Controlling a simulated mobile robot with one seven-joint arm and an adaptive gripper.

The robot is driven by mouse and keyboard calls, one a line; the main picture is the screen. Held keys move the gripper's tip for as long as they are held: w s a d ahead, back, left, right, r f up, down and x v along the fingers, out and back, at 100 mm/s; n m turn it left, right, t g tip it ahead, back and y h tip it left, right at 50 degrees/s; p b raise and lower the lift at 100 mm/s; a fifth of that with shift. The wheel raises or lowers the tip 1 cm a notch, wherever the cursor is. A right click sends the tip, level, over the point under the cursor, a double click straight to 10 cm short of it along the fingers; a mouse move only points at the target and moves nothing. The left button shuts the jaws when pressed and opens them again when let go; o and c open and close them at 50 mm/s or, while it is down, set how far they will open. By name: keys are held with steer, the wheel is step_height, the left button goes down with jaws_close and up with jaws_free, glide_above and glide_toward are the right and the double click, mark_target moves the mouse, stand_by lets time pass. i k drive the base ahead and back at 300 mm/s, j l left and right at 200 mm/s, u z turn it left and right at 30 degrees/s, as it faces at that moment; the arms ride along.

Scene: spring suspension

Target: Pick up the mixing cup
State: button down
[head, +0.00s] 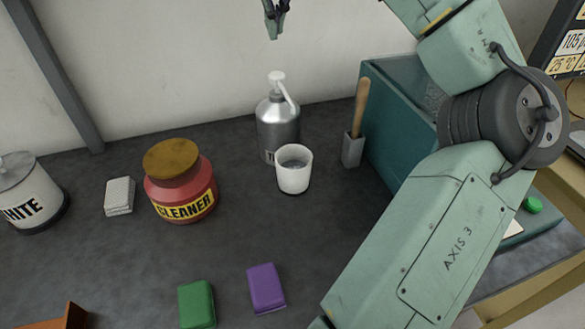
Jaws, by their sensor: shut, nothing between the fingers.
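The mixing cup (293,176) is a small white cup with a greyish inside, standing upright on the dark worktop in the middle of the head view. It is just in front of a silver pump bottle. My gripper (273,31) shows at the top edge of the head view, pointing down. It is shut and empty, in the air above the bottle and apart from the cup. Its upper part is cut off by the frame.
The silver pump bottle (278,128) stands close behind the cup. A wooden-handled tool in a grey holder (352,149) and a teal box (396,125) are to the right. A red cleaner jar (181,185) is left. Green (196,304) and purple (266,288) blocks lie in front.

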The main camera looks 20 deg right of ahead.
mark_target(294, 171)
steer(key=k, duration=1.5)
